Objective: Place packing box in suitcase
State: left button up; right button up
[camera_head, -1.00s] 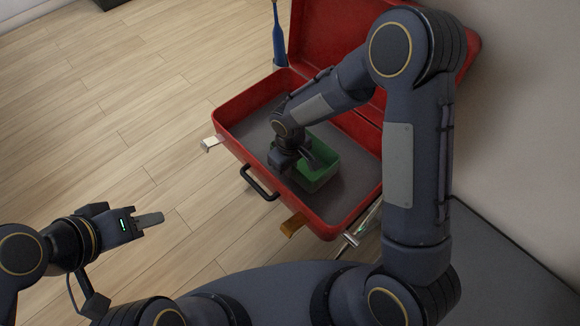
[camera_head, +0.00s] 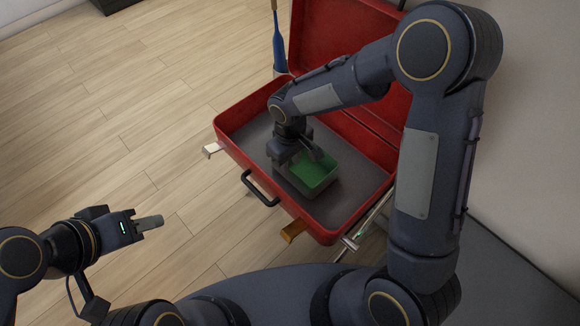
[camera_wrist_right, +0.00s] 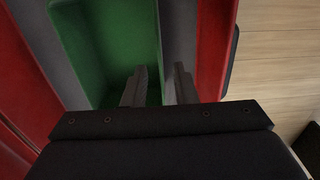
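The packing box is a green open-topped box (camera_head: 318,177) on the grey floor of the open red suitcase (camera_head: 222,126). My right gripper (camera_head: 300,158) is inside the suitcase at the box's far left side. In the right wrist view, the fingers of the right gripper (camera_wrist_right: 160,84) straddle one wall of the green box (camera_wrist_right: 115,45). One finger is inside the box and one outside, with a gap visible between them, so it looks open. My left gripper (camera_head: 150,222) is empty over the wooden floor at lower left; its finger gap is not clear.
The suitcase lid stands raised at the back. A black handle (camera_head: 260,188) and latches stick out at the suitcase's front. A blue item (camera_head: 279,50) stands behind its left corner. The wooden floor at left is clear.

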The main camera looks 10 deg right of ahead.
notch_tip(320, 180, up, 5)
jog(key=shift+r+p, duration=0.15)
jog(key=shift+p, duration=0.3)
jog(key=s+d+r+m+t+y, duration=0.2)
jog(key=s+d+r+m, duration=0.2)
jog(key=s+d+r, duration=0.6)
jog(key=s+d+r+m+t+y, duration=0.1)
jog(key=s+d+r+m+t, duration=0.1)
jog(key=s, duration=0.7)
jog(key=r+m+t, duration=0.1)
jog(key=m, duration=0.1)
jog(key=shift+s+d+m+t+y, duration=0.15)
jog(key=shift+s+m+t+y, duration=0.15)
jog(key=shift+y, duration=0.1)
notch_tip(320, 180, up, 18)
jog(key=p, duration=1.8)
jog(key=shift+r, duration=0.2)
